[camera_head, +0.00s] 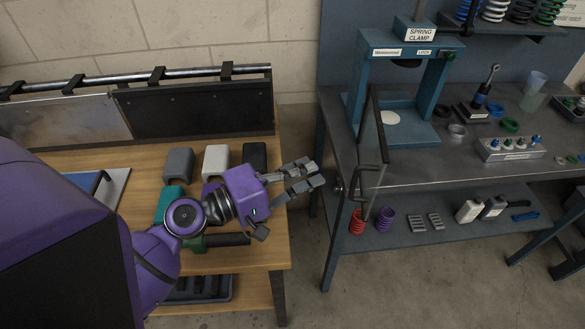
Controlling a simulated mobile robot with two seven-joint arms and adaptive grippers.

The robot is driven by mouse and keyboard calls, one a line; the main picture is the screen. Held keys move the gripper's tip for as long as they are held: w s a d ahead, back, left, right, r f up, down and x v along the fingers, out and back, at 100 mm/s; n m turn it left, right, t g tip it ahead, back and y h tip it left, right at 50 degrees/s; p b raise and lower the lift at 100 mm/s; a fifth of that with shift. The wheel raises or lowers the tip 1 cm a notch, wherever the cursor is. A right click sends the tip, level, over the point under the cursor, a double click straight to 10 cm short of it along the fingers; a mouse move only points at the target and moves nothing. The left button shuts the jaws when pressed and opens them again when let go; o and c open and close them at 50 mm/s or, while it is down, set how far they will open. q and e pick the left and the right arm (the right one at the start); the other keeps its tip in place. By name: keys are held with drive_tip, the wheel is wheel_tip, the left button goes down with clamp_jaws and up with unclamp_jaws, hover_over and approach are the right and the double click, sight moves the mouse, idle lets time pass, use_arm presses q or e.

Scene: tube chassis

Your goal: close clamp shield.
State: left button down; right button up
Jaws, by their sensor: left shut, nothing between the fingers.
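The spring clamp (442,85) is a blue frame on the grey workbench, with a "SPRING CLAMP" sign on top. Its shield (371,160) is a clear panel with a dark edge and a black handle (380,140). The shield stands open, swung out from the left side of the clamp toward the front of the bench. My left gripper (319,173) is shut and empty, to the left of the shield and apart from it, over the gap between the tables. It points right toward the shield. My right gripper is not in view.
The wooden table (265,255) on the left holds grey, white, black and teal blocks. The lower shelf holds a red spring (357,222) and a purple spring (385,219).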

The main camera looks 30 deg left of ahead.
use_arm(q)
drive_tip(key=d+p, duration=0.1)
drive_tip(key=d, duration=0.1)
drive_tip(key=w+d, duration=0.1)
drive_tip(key=d, duration=0.1)
drive_tip(key=shift+w+d+f+p, duration=0.1)
drive_tip(key=shift+w+d+p, duration=0.05)
drive_tip(key=shift+p, duration=0.25)
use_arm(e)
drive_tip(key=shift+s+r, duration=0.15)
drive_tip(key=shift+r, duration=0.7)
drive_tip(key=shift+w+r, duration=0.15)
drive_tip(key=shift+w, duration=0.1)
